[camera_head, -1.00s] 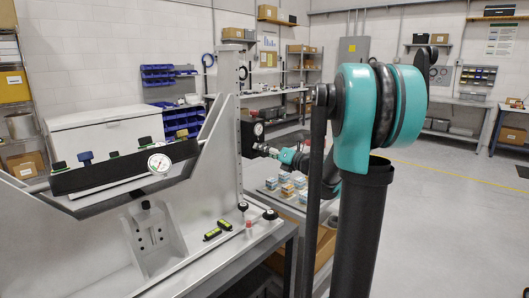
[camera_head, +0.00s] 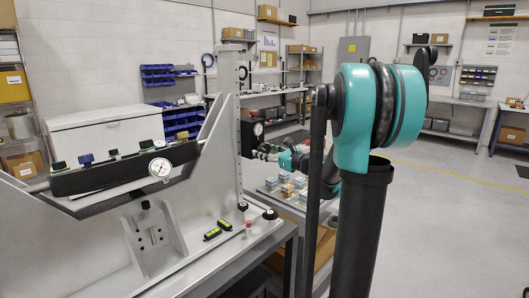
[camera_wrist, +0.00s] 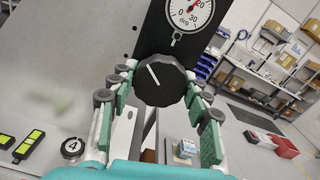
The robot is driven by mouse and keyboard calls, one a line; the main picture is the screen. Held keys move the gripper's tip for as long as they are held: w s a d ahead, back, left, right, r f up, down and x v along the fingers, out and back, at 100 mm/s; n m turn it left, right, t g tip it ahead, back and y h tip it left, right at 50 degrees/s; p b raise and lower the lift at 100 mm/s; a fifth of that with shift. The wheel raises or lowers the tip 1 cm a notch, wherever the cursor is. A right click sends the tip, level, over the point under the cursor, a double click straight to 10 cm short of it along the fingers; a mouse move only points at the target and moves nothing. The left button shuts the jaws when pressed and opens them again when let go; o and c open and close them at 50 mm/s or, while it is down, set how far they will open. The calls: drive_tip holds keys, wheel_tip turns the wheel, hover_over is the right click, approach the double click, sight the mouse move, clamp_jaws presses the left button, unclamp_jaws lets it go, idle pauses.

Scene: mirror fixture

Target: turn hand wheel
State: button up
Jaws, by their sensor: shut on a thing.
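The hand wheel (camera_wrist: 160,82) is a black, ridged knob with a white line on its face, seen in the wrist view. It sits on a dark plate below a round dial (camera_wrist: 190,12) marked in degrees. My gripper (camera_wrist: 157,88) is shut on the wheel, with one green-padded finger at its left side and the other at its right. In the head view my gripper (camera_head: 266,153) reaches left to the dark dial box (camera_head: 252,132) on the upright of the grey fixture. The wheel itself is too small to make out there.
A black bar (camera_head: 105,177) with several knobs and a white gauge (camera_head: 160,168) lies across the fixture at left. Two black-and-yellow pieces (camera_head: 217,230) lie on the fixture base. Small boxes (camera_head: 290,188) stand behind my arm. Floor at right is clear.

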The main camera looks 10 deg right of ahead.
drive_tip(key=n, duration=1.2)
drive_tip(key=shift+n, duration=0.4)
drive_tip(key=n, duration=1.1)
drive_tip(key=shift+n, duration=0.4)
drive_tip(key=n, duration=1.2)
drive_tip(key=shift+s+n, duration=0.1)
drive_tip(key=shift+n, duration=0.2)
drive_tip(key=n, duration=1.1)
drive_tip(key=shift+n, duration=0.4)
